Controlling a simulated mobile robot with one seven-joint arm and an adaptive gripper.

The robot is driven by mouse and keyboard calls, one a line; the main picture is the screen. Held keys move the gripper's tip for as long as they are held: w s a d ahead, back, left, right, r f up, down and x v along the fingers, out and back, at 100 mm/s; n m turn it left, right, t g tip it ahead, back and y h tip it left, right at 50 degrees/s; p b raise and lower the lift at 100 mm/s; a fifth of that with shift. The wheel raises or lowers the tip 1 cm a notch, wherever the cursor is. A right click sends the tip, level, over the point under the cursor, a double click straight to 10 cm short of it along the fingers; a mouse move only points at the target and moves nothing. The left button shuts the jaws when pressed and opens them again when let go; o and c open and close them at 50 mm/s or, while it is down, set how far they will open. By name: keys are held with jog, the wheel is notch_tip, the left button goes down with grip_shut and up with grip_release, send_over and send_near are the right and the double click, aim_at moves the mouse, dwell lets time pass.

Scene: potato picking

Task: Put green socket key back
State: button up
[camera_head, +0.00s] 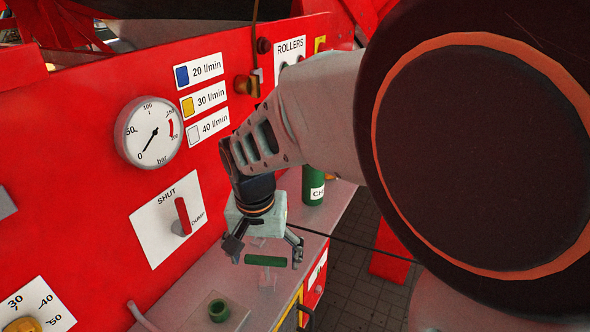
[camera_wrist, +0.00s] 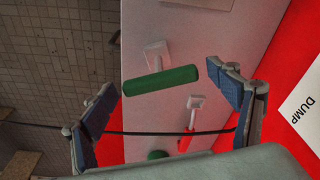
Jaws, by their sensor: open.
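A green bar-shaped handle, which looks like the green socket key's (camera_head: 265,260), is above the grey ledge beside the red machine. In the wrist view the green handle (camera_wrist: 160,81) lies across the space between my fingers, beside a pale bracket-like piece (camera_wrist: 156,52). My gripper (camera_head: 267,258) points down over it and is open, with one finger off each end of the handle. The fingers show apart from it in the wrist view (camera_wrist: 165,79). I cannot tell how the handle is supported or whether a shaft runs below it.
A green cup-like ring (camera_head: 218,311) stands on the near ledge (camera_head: 180,312). A green bottle (camera_head: 313,186) stands farther back. The red panel with a gauge (camera_head: 148,132) and shut/dump lever (camera_head: 182,216) rises at left.

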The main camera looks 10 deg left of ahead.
notch_tip(320, 180, up, 12)
jog(key=s, duration=0.1)
jog(key=shift+s, duration=0.4)
jog(key=shift+f, duration=0.1)
